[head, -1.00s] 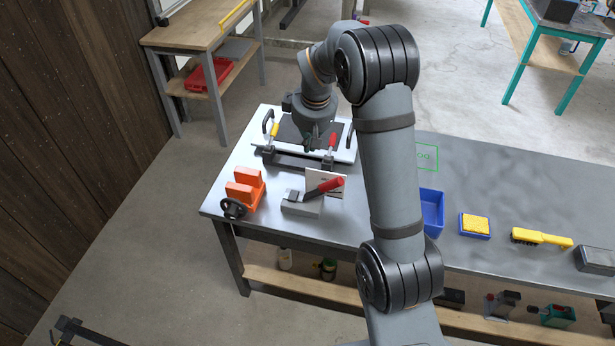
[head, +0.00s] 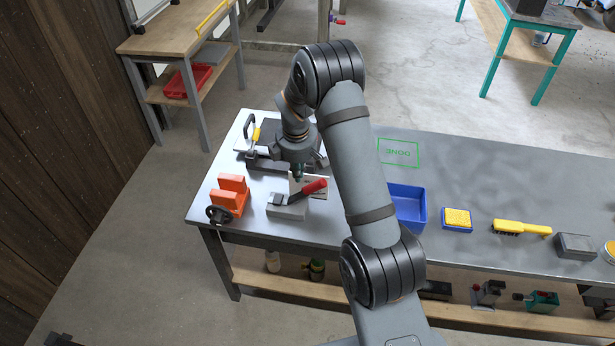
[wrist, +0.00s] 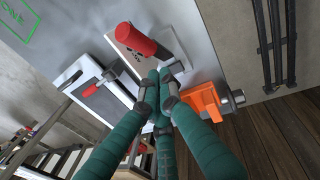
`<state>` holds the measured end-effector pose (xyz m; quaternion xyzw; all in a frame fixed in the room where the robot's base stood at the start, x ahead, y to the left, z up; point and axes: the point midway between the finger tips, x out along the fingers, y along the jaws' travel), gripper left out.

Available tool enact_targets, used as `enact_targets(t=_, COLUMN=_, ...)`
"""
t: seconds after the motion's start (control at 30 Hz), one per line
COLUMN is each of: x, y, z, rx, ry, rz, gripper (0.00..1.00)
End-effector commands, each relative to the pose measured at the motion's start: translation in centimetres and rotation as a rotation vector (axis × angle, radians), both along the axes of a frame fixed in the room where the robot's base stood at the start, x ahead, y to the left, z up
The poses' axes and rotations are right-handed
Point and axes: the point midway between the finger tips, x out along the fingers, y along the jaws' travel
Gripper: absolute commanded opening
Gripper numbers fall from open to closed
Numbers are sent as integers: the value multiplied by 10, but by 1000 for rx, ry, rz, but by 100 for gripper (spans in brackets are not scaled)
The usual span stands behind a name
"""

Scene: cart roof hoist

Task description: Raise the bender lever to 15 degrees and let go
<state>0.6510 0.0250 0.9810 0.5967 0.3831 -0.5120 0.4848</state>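The bender (head: 287,207) is a small grey block near the table's front left, with a lever ending in a red grip (head: 314,187). The lever slants up to the right. A pale marked plate (head: 321,181) stands behind it; I cannot read its angle marks. My gripper (head: 298,174) hangs just above and behind the bender, pointing down. In the wrist view the red grip (wrist: 136,39) and the plate (wrist: 128,56) lie beyond the green fingers. The fingertips (wrist: 158,80) come together with nothing visible between them, apart from the grip.
An orange vise (head: 230,195) with a black handwheel stands left of the bender. A clamp fixture (head: 256,158) is behind it, partly hidden by my wrist. A blue bin (head: 410,205), a yellow sponge (head: 457,217) and a brush (head: 520,228) lie to the right. A green DONE outline (head: 398,152) marks clear tabletop.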

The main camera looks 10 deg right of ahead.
Motion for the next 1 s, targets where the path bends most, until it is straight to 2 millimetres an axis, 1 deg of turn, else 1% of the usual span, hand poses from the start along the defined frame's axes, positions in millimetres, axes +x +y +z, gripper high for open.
enact_targets(t=0.03, x=0, y=0, z=-8, rx=0, ry=4, rz=0, gripper=0)
enact_targets(t=0.1, x=0, y=-10, z=-14, rx=0, ry=3, rz=-3, gripper=0)
enact_targets(t=0.3, x=0, y=-25, z=-30, rx=0, ry=1, rz=-1, gripper=0)
enact_targets(t=0.43, x=0, y=-28, z=-35, rx=0, ry=0, rz=-1, gripper=0)
enact_targets(t=0.8, x=-1, y=-31, z=-38, rx=0, ry=-1, rz=-2, gripper=0)
enact_targets(t=0.87, x=-4, y=-37, z=-44, rx=1, ry=0, rz=-3, gripper=0)
enact_targets(t=1.0, x=-15, y=-61, z=-65, rx=0, ry=1, rz=-6, gripper=0)
